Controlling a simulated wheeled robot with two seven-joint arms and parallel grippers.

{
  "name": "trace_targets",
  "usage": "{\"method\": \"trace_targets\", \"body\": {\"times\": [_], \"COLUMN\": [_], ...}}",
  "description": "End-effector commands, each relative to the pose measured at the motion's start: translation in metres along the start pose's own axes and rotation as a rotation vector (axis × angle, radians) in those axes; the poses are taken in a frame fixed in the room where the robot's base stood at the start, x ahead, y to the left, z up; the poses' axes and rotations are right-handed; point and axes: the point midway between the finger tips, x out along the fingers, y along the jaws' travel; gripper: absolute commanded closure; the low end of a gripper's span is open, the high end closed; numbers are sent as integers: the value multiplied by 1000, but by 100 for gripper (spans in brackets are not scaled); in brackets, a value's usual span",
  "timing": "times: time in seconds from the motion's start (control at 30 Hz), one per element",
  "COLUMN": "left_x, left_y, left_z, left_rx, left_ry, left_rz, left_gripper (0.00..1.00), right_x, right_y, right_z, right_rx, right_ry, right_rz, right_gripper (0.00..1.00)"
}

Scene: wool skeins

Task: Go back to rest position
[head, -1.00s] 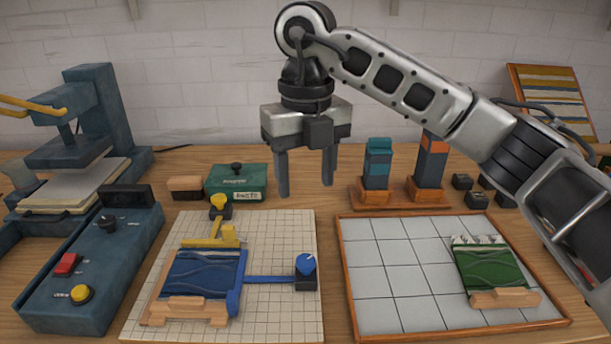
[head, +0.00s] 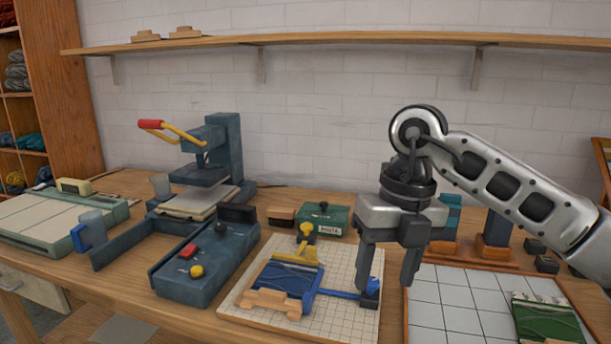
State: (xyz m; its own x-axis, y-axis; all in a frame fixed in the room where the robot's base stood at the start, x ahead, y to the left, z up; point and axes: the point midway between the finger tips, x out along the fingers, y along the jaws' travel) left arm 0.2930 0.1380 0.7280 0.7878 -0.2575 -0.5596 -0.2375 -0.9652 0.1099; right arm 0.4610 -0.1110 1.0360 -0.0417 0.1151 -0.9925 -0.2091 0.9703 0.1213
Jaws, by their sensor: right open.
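My right gripper (head: 385,278) hangs with its fingers pointing down, spread apart and empty. In the picture it overlaps the right edge of the gridded board (head: 342,322) and the gap before the tiled tray. A blue woven piece (head: 287,278) lies on the gridded board with a wooden holder, a yellow clamp (head: 304,242) and a blue slide bar. A green woven piece (head: 546,318) lies on the tiled tray (head: 445,313) at the lower right, partly cut off by the frame. My left gripper is not in view.
A blue press (head: 222,150) with a red-tipped yellow handle stands left of centre. A control box (head: 205,270) is in front of it. A green box (head: 327,217) sits behind the board. A wall shelf (head: 360,39) runs above. A wooden cabinet (head: 65,95) with wool stands at far left.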

Motion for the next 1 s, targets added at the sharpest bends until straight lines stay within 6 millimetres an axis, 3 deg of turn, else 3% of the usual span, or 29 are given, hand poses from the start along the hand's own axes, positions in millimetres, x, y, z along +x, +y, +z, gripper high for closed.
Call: {"method": "trace_targets", "body": {"times": [0.27, 0.4, 0.53, 0.6, 0.67, 0.77, 0.83, 0.93, 1.0], "left_x": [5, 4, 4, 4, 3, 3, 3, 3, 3], "left_y": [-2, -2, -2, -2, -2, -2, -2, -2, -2], "left_z": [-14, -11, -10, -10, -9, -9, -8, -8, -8], "left_rx": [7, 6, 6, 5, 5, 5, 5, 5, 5], "left_ry": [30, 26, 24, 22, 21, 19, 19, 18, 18], "left_rz": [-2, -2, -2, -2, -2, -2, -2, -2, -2], "left_gripper": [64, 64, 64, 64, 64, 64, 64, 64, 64], "right_x": [45, 61, 59, 48, 34, 17, 14, 31, 59], "right_y": [66, 112, 161, 183, 192, 186, 169, 129, 95], "right_z": [-20, -40, -62, -72, -73, -62, -49, -29, -20], "right_rx": [-135, -187, -180, -120, -29, 204, 423, 806, 1113], "right_ry": [82, 129, 169, 181, 176, 149, 115, 55, 11], "right_rz": [344, 624, 1000, 1256, 1474, 1795, 1979, 2158, 2216], "right_gripper": [46, 46, 46, 46, 46, 46, 46, 46, 46]}}
